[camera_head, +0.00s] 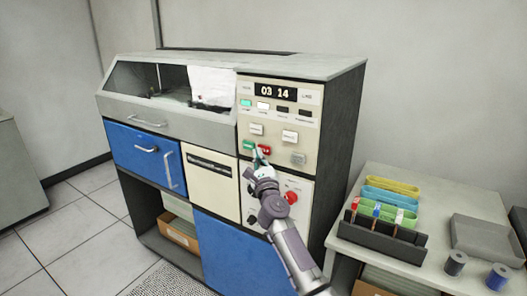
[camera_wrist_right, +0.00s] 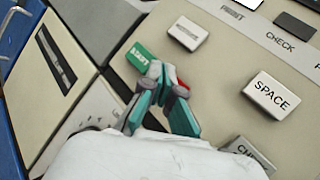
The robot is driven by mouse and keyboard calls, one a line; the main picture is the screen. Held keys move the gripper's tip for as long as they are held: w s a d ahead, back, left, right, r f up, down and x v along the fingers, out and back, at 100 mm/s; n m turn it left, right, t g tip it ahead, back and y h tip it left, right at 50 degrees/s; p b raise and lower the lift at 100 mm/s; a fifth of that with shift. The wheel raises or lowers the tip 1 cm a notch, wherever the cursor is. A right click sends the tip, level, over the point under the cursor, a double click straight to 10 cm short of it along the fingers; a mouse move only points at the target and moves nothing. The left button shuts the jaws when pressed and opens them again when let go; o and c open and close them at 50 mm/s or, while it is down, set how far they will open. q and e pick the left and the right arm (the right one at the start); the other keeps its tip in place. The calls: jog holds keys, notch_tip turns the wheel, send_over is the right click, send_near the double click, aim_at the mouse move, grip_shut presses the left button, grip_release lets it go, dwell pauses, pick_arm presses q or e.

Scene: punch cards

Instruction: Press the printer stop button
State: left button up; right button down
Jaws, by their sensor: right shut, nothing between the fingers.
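The printer (camera_head: 345,110) is a large cabinet with a cream control panel. On the panel, a red button (camera_head: 264,149), likely the stop button, sits just right of a green button (camera_head: 248,145). In the right wrist view the green button (camera_wrist_right: 138,56) reads START, and only a bit of red (camera_wrist_right: 181,82) shows behind my fingers. My right gripper (camera_head: 258,155) is shut and empty, its tips in front of the panel by these two buttons. In the right wrist view its tips (camera_wrist_right: 157,70) overlap the red one; I cannot tell whether they touch. My left gripper is out of view.
A SPACE button (camera_wrist_right: 272,95) and other pale buttons are close by. A round red knob (camera_head: 291,197) is on the lower panel beside my arm. At the right, a table (camera_head: 345,250) holds a dark rack (camera_head: 380,238), coloured bands and spools.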

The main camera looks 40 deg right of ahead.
jog(key=shift+d, duration=0.1)
dwell(0.7)
jog(key=shift+w+d, duration=0.2)
jog(key=shift+d, duration=0.1)
jog(key=shift+w+d, duration=0.1)
jog(key=shift+d, duration=0.3)
dwell(0.7)
dwell(0.3)
jog(key=shift+s+a+p, duration=0.3)
jog(key=shift+a, duration=0.45)
jog(key=shift+s+a+p, duration=0.3)
jog(key=shift+a, duration=0.5)
jog(key=shift+s+a+p, duration=0.3)
jog(key=shift+s+a, duration=0.05)
jog(key=shift+a, duration=0.4)
jog(key=shift+s+a+p, duration=0.3)
jog(key=shift+a, duration=0.5)
